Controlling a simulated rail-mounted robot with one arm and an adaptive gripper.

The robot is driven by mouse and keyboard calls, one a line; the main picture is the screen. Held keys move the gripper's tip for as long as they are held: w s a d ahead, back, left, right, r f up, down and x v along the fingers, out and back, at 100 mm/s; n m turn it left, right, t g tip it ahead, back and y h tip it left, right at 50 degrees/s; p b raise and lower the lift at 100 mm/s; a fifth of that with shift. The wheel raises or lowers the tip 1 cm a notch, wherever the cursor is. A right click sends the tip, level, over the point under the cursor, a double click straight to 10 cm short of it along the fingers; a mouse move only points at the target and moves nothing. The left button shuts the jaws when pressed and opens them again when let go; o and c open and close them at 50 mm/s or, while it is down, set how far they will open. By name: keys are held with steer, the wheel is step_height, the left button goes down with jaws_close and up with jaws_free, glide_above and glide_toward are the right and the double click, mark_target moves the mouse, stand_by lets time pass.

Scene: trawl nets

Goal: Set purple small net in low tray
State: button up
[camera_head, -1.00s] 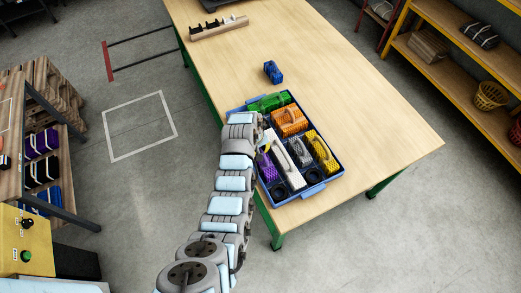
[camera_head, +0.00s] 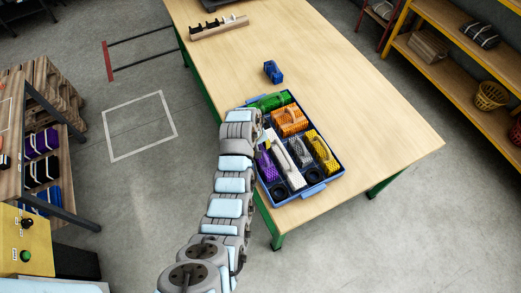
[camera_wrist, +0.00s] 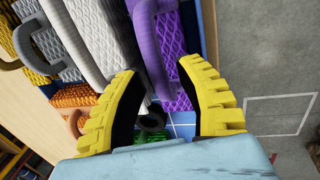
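A purple net (camera_head: 264,166) with a purple handle lies at the left side of a low-walled blue tray (camera_head: 311,191) on the table. In the wrist view the purple net (camera_wrist: 176,52) is close in front of my gripper (camera_wrist: 158,72). Its two yellow fingers with black pads stand apart, and the purple handle shows in the gap between them. I cannot tell whether the pads touch it. In the head view my arm's end hides part of the tray's left side.
The tray also holds a green net (camera_head: 268,102), an orange net (camera_head: 290,121), a white net (camera_head: 283,160), a grey net (camera_head: 300,151) and a yellow net (camera_head: 321,151). A blue net (camera_head: 273,71) lies beyond the tray on the wooden table (camera_head: 370,130), whose right part is clear.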

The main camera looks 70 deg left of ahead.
step_height(320, 180, up, 10)
steer(key=s, duration=0.2)
stand_by(0.3)
steer(key=shift+w+d+f, duration=0.1)
